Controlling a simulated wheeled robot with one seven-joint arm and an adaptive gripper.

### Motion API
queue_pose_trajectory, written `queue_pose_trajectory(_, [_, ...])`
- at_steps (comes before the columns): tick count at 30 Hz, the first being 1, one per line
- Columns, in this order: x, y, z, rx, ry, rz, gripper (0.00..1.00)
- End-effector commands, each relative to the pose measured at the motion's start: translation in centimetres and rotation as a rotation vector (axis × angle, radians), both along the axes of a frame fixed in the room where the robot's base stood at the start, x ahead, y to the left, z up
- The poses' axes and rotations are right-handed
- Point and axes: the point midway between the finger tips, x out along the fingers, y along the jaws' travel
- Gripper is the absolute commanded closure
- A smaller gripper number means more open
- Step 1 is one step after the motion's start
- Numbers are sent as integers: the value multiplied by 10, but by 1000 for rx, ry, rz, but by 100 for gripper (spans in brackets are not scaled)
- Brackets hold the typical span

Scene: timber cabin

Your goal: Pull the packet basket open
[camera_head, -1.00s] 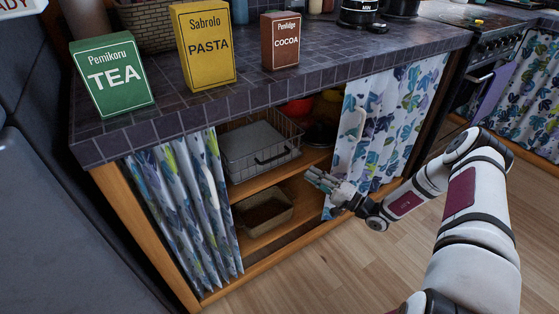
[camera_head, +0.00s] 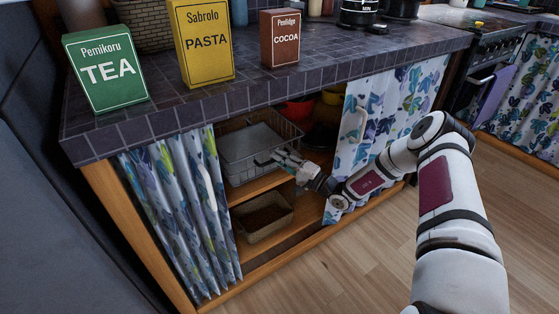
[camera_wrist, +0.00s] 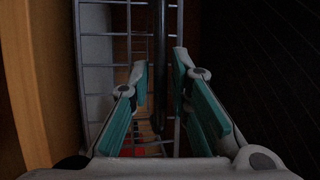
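The packet basket (camera_head: 240,161) is a grey wire basket on the upper shelf of the curtained cabinet; its inside looks pale grey. My gripper (camera_head: 278,157) is at the front of this basket, overlapping its handle area in the head view. In the wrist view my gripper (camera_wrist: 161,75) has its two teal-padded fingers apart. A dark bar (camera_wrist: 160,40), which looks like the basket's handle, runs between the fingers, with a gap on each side. The basket's wire grid (camera_wrist: 100,66) lies just beyond. The handle is mostly hidden by my gripper in the head view.
A brown bin (camera_head: 262,228) stands on the lower shelf. Patterned curtains hang left (camera_head: 170,215) and right (camera_head: 385,125) of the opening. Red and yellow bowls (camera_head: 293,110) sit behind at right. Boxes stand on the tiled counter (camera_head: 300,82) above. The wooden floor in front is clear.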

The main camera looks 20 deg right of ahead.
Motion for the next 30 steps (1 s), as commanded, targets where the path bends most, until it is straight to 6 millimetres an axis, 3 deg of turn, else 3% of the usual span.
queue_pose_trajectory(5, [0,0,0,0,0,0,82])
queue_pose_trajectory(9, [0,0,0,0,0,0,100])
queue_pose_trajectory(20, [-6,-3,0,0,2,-2,100])
queue_pose_trajectory(26, [-37,-14,2,1,5,-5,100])
queue_pose_trajectory(30, [-75,-26,4,2,7,-5,100])
